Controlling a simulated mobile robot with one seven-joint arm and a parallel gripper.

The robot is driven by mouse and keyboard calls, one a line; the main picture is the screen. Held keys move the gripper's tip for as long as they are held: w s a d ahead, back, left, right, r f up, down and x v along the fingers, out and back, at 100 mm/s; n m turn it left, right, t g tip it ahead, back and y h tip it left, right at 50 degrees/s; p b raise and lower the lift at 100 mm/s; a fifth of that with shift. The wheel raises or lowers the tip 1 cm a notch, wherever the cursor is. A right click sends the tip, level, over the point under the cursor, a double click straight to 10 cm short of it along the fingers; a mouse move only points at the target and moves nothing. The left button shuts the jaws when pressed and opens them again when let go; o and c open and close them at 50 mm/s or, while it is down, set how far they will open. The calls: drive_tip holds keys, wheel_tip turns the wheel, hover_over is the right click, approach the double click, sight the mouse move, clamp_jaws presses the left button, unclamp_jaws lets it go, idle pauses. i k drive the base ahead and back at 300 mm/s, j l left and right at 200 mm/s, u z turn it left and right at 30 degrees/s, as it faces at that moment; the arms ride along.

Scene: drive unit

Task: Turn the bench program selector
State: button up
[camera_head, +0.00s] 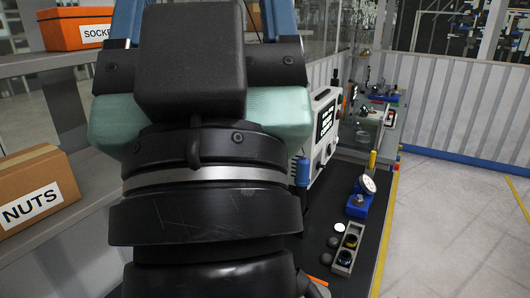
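A white bench unit (313,150) with a dark display (327,119) stands on the dark bench top, right of my arm. Its front is seen at a steep angle. Small dark round controls (330,148) show low on that front, but I cannot tell which one is the program selector or how it is turned. My own black and teal arm fills the left and middle of the view and hides part of the unit's left side. My gripper's fingers do not show.
A blue-based dial gauge (359,203) and a tray of round parts (346,250) lie on the bench's right side. A blue cylinder (302,171) stands beside the unit. A NUTS box (35,200) and an orange SOCKETS bin (77,28) sit left. Floor (455,220) right is clear.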

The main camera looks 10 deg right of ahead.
sight(319, 165)
drive_tip(key=i+l, duration=0.95)
drive_tip(key=l, duration=0.2)
drive_tip(key=i+l, duration=0.3)
drive_tip(key=i, duration=0.15)
drive_tip(key=i+l, duration=0.3)
drive_tip(key=i, duration=0.15)
drive_tip(key=i+l, duration=0.3)
drive_tip(key=i, duration=0.1)
